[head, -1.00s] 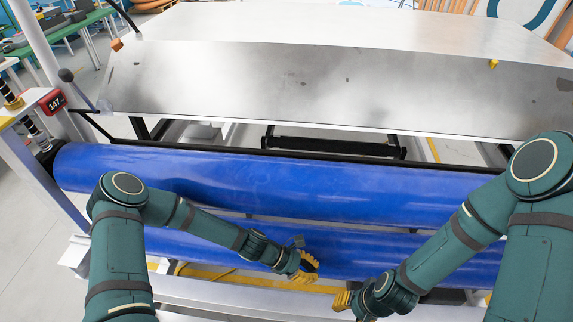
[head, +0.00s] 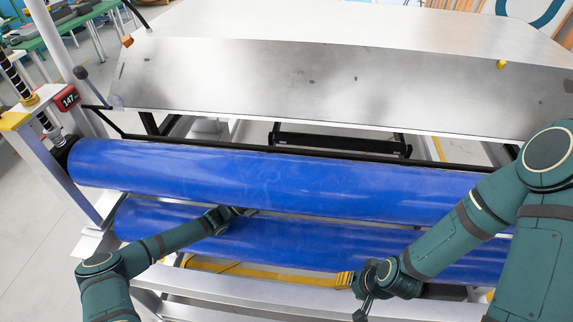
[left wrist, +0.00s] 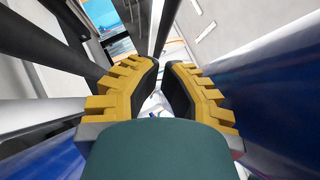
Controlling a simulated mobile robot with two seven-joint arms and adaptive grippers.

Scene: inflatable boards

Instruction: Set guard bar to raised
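A long black bar (head: 230,149) runs across the machine behind the upper blue roller (head: 270,180); I cannot tell for certain that it is the guard bar. My left forearm reaches over the lower blue roller (head: 320,245), and its gripper is hidden in the gap between the rollers in the head view. In the left wrist view the yellow fingers of my left gripper (left wrist: 164,66) stand slightly apart with nothing clearly held. A dark bar (left wrist: 50,50) runs beside them at left. My right gripper (head: 352,290) is low in front of the machine, its fingertips unclear.
A metal table top (head: 290,85) lies behind the rollers. A ball-ended lever (head: 82,73) and a red display (head: 67,98) reading 147 are at the left end. A pale lower frame rail (head: 240,292) and a yellow strip (head: 215,266) are in front. Floor at left is clear.

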